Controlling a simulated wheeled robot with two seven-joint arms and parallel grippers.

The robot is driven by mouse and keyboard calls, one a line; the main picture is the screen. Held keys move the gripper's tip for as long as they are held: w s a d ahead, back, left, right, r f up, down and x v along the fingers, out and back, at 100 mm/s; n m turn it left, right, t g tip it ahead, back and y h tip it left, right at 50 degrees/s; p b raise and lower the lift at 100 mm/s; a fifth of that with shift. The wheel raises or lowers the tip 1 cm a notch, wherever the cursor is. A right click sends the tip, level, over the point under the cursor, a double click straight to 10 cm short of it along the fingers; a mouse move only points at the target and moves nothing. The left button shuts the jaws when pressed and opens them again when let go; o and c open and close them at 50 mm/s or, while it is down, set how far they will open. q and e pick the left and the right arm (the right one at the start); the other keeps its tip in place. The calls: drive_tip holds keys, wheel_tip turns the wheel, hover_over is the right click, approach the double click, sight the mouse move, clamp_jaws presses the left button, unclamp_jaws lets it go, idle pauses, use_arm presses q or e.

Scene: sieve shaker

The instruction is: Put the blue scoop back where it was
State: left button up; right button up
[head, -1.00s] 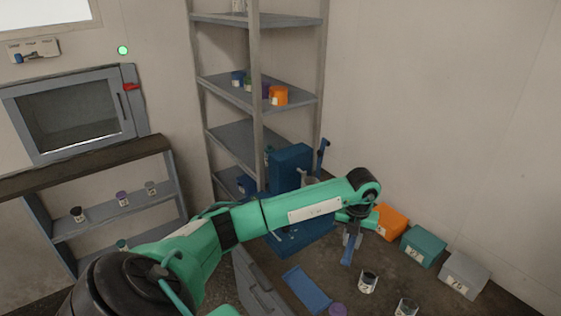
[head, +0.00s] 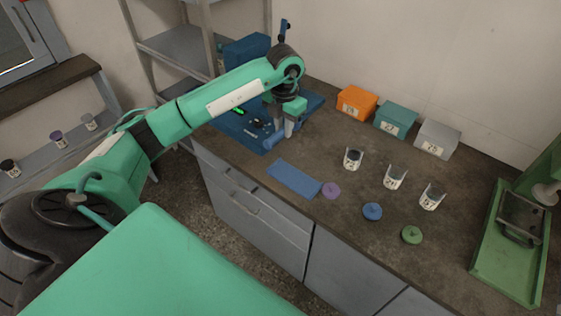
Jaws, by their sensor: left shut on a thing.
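My left gripper (head: 284,128) points down over the near right part of the blue machine's base, at the back left of the bench. Its jaws are shut on a blue thing (head: 274,141), which seems to be the blue scoop. It blends with the blue base behind it, so its shape and whether it touches the base are unclear. A flat blue plate (head: 293,178) lies bare on the bench near the front edge, closer to me than the gripper. My right gripper is not in view.
The blue machine (head: 246,50) stands at the back left. Orange (head: 357,103), teal (head: 397,121) and grey (head: 437,138) boxes line the wall. Three labelled cups (head: 394,177) and purple, blue (head: 372,211) and green lids stand mid-bench. A green apparatus (head: 505,240) is at right.

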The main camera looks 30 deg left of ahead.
use_arm(q)
drive_tip(key=p, duration=0.2)
hover_over(283, 170)
wheel_tip(283, 170, down, 11)
drive_tip(key=shift+d+r, duration=0.1)
wheel_tip(283, 170, down, 4)
drive_tip(key=shift+s+r+p, duration=0.1)
drive_tip(key=shift+r+p, duration=0.05)
drive_tip(key=shift+p, duration=0.2)
drive_tip(key=shift+f, duration=0.45)
drive_tip(key=shift+f, duration=0.15)
drive_tip(key=o, duration=0.6)
